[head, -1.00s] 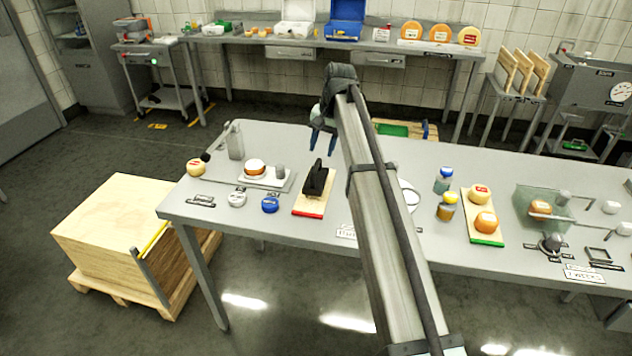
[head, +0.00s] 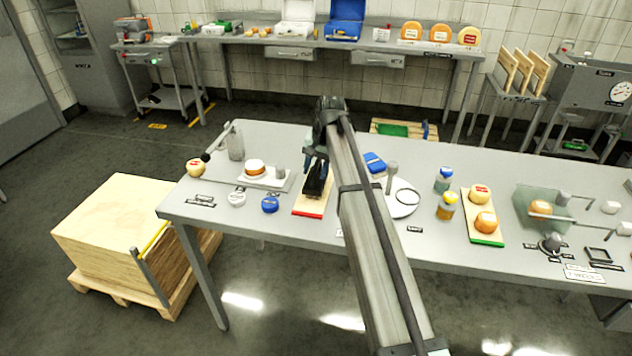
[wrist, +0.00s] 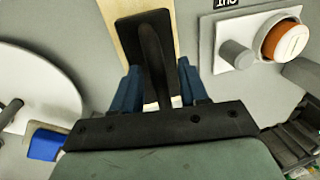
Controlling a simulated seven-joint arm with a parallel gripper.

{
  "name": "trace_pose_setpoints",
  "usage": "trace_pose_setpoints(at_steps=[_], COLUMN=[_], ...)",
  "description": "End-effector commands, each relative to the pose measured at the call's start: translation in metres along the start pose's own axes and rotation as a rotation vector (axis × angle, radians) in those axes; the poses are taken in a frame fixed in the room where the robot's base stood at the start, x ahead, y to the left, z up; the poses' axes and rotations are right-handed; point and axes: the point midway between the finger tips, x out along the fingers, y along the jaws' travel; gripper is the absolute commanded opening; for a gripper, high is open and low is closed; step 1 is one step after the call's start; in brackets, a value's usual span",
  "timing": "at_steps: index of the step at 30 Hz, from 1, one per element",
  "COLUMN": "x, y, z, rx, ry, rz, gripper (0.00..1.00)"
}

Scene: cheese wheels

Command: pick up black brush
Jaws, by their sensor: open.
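The black brush (head: 316,184) stands on a wooden board with a red front edge (head: 309,212) on the table. In the wrist view the brush (wrist: 146,40) shows its dark base and its handle. My gripper (head: 318,164) is right over the brush. In the wrist view my gripper (wrist: 160,82) is open, with one blue finger on each side of the brush handle. I cannot tell if either finger touches it. My gripper and arm partly hide the brush in the head view.
A white tray (head: 286,185) with an orange-and-white cheese (head: 255,168) stands left of the board. A white plate (head: 399,211) and a blue sponge-like block (head: 374,162) lie to the right. A blue lid (head: 270,204) is near the front left.

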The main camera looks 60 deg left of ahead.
Motion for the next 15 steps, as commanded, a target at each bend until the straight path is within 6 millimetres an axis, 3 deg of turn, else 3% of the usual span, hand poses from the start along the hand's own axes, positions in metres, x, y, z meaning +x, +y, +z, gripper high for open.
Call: trace_pose_setpoints(at_steps=[2,15], x=[-0.0002,-0.0005], y=[-0.0001,-0.0001], z=[0.0,0.0], rx=[0.0,0.0], ry=[0.0,0.0], rz=[0.0,0.0], gripper=[0.42,0.0])
